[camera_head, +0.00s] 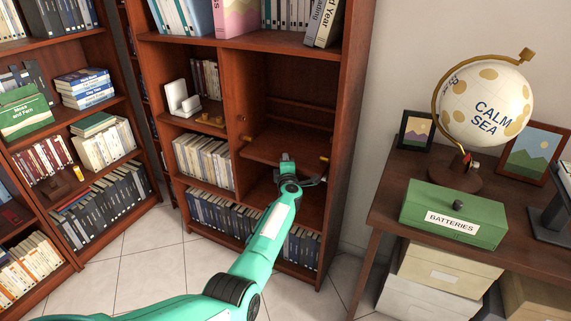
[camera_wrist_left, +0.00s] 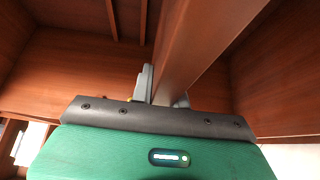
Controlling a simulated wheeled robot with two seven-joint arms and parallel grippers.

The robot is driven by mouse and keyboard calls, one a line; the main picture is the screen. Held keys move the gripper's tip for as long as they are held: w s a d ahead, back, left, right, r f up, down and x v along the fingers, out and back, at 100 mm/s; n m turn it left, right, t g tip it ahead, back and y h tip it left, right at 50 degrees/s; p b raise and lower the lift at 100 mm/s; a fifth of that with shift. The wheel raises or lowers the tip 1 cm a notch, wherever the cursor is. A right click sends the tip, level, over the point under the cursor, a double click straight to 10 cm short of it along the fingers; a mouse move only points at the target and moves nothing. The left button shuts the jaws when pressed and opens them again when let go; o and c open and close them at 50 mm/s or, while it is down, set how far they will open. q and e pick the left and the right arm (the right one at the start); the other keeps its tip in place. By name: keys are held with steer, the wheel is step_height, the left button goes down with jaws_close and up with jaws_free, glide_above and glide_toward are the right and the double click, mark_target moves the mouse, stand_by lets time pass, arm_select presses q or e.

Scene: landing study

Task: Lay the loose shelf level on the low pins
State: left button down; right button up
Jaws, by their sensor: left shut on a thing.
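The loose shelf (camera_head: 262,149) is a reddish-brown board inside the right bay of the tall bookcase (camera_head: 351,120). My left gripper (camera_head: 287,160) is at its front edge, reaching in from below. In the left wrist view the board (camera_wrist_left: 200,45) runs away from between the fingers of the left gripper (camera_wrist_left: 164,90), which is shut on it. A yellow pin (camera_head: 247,138) shows at the bay's left wall and another (camera_head: 323,159) at the right. I cannot tell whether the board touches any pins or lies level. Pins farther back are hidden or too small. My right gripper is not in view.
Books (camera_head: 205,162) fill the bay's left neighbour, and more books stand below the gripper. A desk at right holds a green batteries box (camera_head: 453,213) and a globe (camera_head: 487,100). Another bookcase (camera_head: 120,100) stands at left. Tiled floor (camera_head: 150,250) is clear.

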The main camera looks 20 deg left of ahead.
arm_select(q)
steer(key=shift+f+b, duration=0.95)
steer(key=shift+b, duration=0.1)
stand_by(0.6)
